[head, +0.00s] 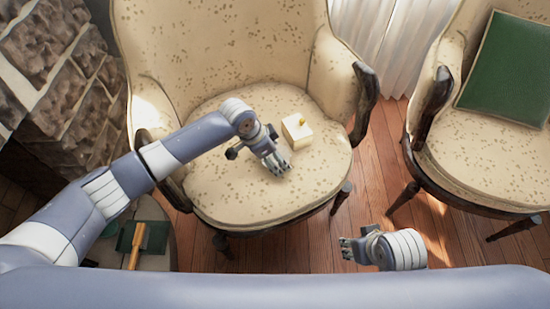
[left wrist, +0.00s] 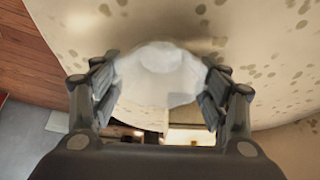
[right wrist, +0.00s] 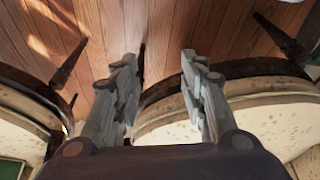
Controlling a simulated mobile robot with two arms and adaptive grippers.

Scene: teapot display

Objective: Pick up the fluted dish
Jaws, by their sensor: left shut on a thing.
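A white, round fluted dish (left wrist: 158,78) sits between the two fingers of my left gripper (left wrist: 160,92) in the left wrist view, with its rim reaching both finger pads. The gripper is shut on it. In the head view my left gripper (head: 278,165) is over the front part of the cream armchair seat (head: 235,200), and the dish cannot be made out there. My right gripper (head: 347,248) is low in front of the chair, over the wooden floor. In the right wrist view its fingers (right wrist: 160,95) stand apart with nothing between them.
A second armchair with a green cushion (head: 508,70) is at right. A low round table (head: 158,220) stands at lower left.

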